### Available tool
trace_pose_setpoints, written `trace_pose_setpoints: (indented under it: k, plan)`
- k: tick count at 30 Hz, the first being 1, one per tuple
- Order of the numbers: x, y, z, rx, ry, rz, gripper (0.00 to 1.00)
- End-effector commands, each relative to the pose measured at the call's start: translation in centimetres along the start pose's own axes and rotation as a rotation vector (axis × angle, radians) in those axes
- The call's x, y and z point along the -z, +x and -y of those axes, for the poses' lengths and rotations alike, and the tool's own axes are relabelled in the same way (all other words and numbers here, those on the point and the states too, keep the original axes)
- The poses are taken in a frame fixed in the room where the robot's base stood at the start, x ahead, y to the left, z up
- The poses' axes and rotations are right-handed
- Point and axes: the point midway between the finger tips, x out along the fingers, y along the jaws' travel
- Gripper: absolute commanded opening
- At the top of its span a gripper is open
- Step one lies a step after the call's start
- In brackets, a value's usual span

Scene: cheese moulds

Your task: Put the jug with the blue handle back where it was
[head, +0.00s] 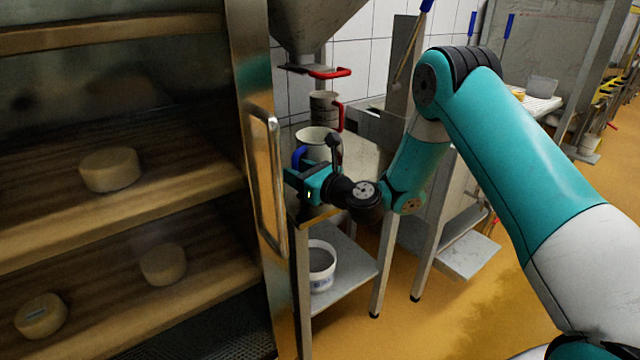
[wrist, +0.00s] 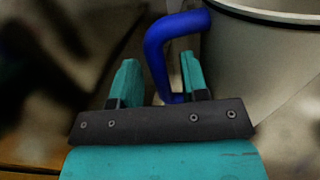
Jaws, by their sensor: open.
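The jug with the blue handle (head: 318,139) stands on the steel table beside the cabinet in the head view. Its pale body (wrist: 275,75) fills the right of the wrist view, with the blue handle (wrist: 157,50) towards the left. My gripper (head: 298,180) is at the jug's near side. In the wrist view its teal fingers (wrist: 160,82) are apart, and the lower part of the handle shows between them, close to the right finger. I cannot tell whether they touch. The jug's base is hidden behind my gripper in the head view.
A jug with a red handle (head: 324,108) stands behind, under a steel hopper (head: 310,25) with a red-handled slide. A cabinet with a metal door handle (head: 270,185) and cheeses on boards is close on the left. A white bucket (head: 320,265) sits on the lower shelf.

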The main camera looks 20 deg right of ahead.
Motion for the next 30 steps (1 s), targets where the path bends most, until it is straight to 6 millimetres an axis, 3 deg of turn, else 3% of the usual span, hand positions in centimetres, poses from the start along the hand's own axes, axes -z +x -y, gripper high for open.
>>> trace_pose_setpoints:
  k: [3,15,21,30]
  plan:
    - [0.6,-3.0,0.1,0.005,0.005,-0.003,0.41]
    - [0.7,-7.8,0.1,0.002,-0.002,0.002,0.41]
    - [0.3,-9.4,0.0,0.0,-0.001,0.001,0.41]
    - [0.0,-9.7,0.0,0.0,-0.001,0.001,0.41]
